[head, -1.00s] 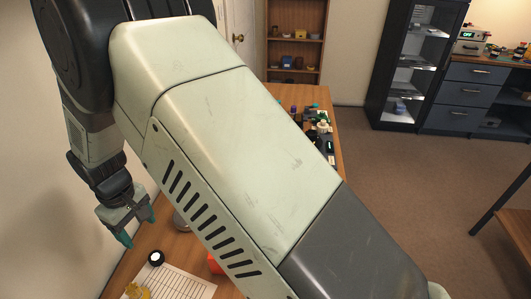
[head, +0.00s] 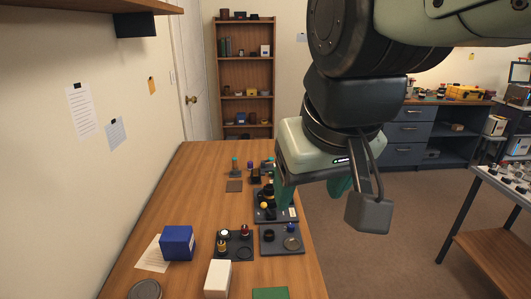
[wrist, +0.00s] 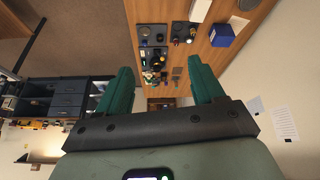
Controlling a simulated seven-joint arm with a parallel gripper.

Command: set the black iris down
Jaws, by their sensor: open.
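My gripper (head: 311,198) has teal fingers spread apart with nothing between them. It hangs above the right edge of the wooden table, near the dark trays. In the wrist view my gripper (wrist: 160,66) also shows open and empty. A front-left dark tray (head: 232,257) and a front-right dark tray (head: 268,250) hold small round parts. A small black round part (head: 268,236) sits on the front-right tray beside a grey disc (head: 291,243). I cannot tell which of the dark parts is the black iris. My fingers partly cover the tray behind.
A blue box (head: 177,243), a white box (head: 217,279) and a grey round thing (head: 144,289) stand at the table's front left. A green block (head: 270,293) is at the front edge. The table's (head: 190,190) left middle is clear.

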